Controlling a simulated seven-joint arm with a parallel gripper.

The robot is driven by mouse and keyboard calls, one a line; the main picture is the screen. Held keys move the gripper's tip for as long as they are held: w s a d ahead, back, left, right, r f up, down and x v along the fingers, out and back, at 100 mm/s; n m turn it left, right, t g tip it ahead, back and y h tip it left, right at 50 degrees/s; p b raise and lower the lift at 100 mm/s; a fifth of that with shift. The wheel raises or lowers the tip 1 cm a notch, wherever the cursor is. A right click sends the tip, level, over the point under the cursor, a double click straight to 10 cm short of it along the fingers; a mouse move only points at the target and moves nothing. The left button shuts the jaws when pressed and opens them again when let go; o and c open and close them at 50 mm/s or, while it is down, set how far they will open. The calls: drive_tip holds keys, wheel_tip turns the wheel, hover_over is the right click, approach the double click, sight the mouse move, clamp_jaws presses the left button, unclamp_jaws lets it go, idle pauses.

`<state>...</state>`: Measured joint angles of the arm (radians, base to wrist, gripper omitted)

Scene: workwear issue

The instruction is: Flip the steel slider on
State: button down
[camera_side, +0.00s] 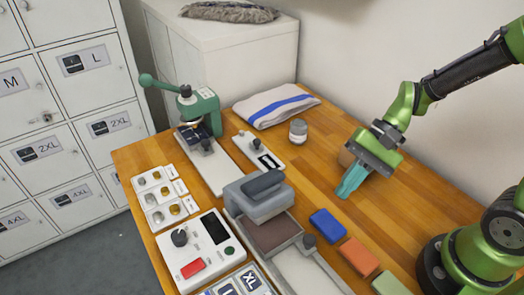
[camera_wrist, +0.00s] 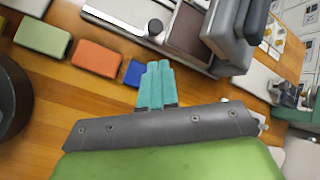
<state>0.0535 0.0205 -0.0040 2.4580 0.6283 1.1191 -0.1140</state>
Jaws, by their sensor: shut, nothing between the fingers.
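A small white unit (camera_side: 258,152) with a dark knob and a black slot panel lies between the green press and the grey press. It may carry the steel slider, but its parts are too small to tell for sure. My gripper (camera_side: 349,190) has teal fingers, closed together with nothing between them. It is above the wooden table, right of the white unit and apart from it. In the wrist view the closed fingers (camera_wrist: 155,68) point towards the grey press and hide part of the blue block.
A grey press (camera_side: 258,200) and a white control box (camera_side: 200,248) stand in front. Blue (camera_side: 327,225), orange (camera_side: 359,257) and green (camera_side: 393,285) blocks lie nearby. A green press (camera_side: 202,110), grey jar (camera_side: 298,131) and folded towel (camera_side: 275,105) stand farther back.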

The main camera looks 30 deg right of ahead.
sight(255, 143)
drive_tip(key=w+a+f+m+y, duration=0.1)
drive_tip(key=m, duration=0.1)
drive_tip(key=w+a+f+m+t+y, duration=0.1)
drive_tip(key=m, duration=0.1)
drive_tip(key=w+a+f+m+y, duration=0.1)
drive_tip(key=w+m+y, duration=0.1)
drive_tip(key=shift+a, duration=0.35)
drive_tip(key=w+m+t, duration=0.1)
drive_tip(key=w+f+m+t, duration=0.1)
drive_tip(key=m, duration=0.1)
drive_tip(key=w+f+m+t+y, duration=0.1)
drive_tip(key=w, duration=0.1)
drive_tip(key=w+d+f+m+t+h, duration=0.1)
drive_tip(key=w+m+t, duration=0.1)
drive_tip(key=w+d+f+m+t, duration=0.1)
drive_tip(key=w+d+m+t, duration=0.1)
drive_tip(key=m, duration=0.1)
drive_tip(key=w+d+f+m+t+h, duration=0.1)
drive_tip(key=w+f+m+t, duration=0.1)
drive_tip(key=shift+w+d+t+h, duration=0.25)
drive_tip(key=shift+d+t+h, duration=0.05)
drive_tip(key=shift+t, duration=0.1)
drive_tip(key=w+d+m+t+h, duration=0.3)
drive_tip(key=d, duration=0.1)
drive_tip(key=shift+w+d+r, duration=0.1)
drive_tip(key=shift+w+r, duration=0.1)
drive_tip(key=shift+r, duration=0.2)
drive_tip(key=shift+w+d+r, duration=0.15)
drive_tip(key=shift+d, duration=0.05)
